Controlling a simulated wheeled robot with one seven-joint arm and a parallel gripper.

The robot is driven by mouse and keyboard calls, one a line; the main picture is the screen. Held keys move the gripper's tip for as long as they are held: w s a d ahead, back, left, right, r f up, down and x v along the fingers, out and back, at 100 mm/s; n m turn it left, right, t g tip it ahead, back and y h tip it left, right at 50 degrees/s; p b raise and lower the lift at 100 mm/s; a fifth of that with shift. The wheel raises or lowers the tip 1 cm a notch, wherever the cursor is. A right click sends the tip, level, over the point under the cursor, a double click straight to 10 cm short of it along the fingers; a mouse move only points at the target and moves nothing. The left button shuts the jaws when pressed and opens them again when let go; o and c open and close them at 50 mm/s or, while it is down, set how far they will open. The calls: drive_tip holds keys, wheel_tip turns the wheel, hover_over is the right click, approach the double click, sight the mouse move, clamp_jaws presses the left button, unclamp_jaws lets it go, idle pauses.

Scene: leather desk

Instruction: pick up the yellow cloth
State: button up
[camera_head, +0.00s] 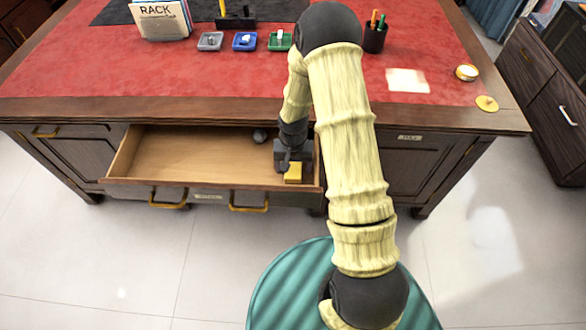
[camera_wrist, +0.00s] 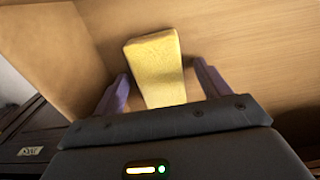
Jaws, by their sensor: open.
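The yellow cloth (camera_head: 293,173) is a small folded block in the right front part of the open desk drawer (camera_head: 190,155). In the wrist view the yellow cloth (camera_wrist: 156,68) lies on the drawer's wooden floor. My gripper (camera_head: 291,165) is inside the drawer, pointing down at the cloth. In the wrist view my gripper (camera_wrist: 160,88) is open, with one purple finger on each side of the cloth's near part. I cannot tell whether the fingers touch it. The cloth's near end is hidden behind the gripper body.
A dark round object (camera_head: 260,136) lies at the back of the drawer. The left part of the drawer is bare. On the red desk top (camera_head: 120,75) stand a rack of papers (camera_head: 160,20), small trays (camera_head: 245,41), a pen cup (camera_head: 374,38) and a white sheet (camera_head: 407,80).

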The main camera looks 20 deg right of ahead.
sight(293, 166)
drive_tip(key=c, duration=1.1)
wheel_tip(293, 166, up, 10)
drive_tip(key=shift+r+p, duration=0.1)
drive_tip(key=shift+p, duration=0.45)
drive_tip(key=shift+o, duration=1.3)
drive_tip(key=shift+c, duration=0.6)
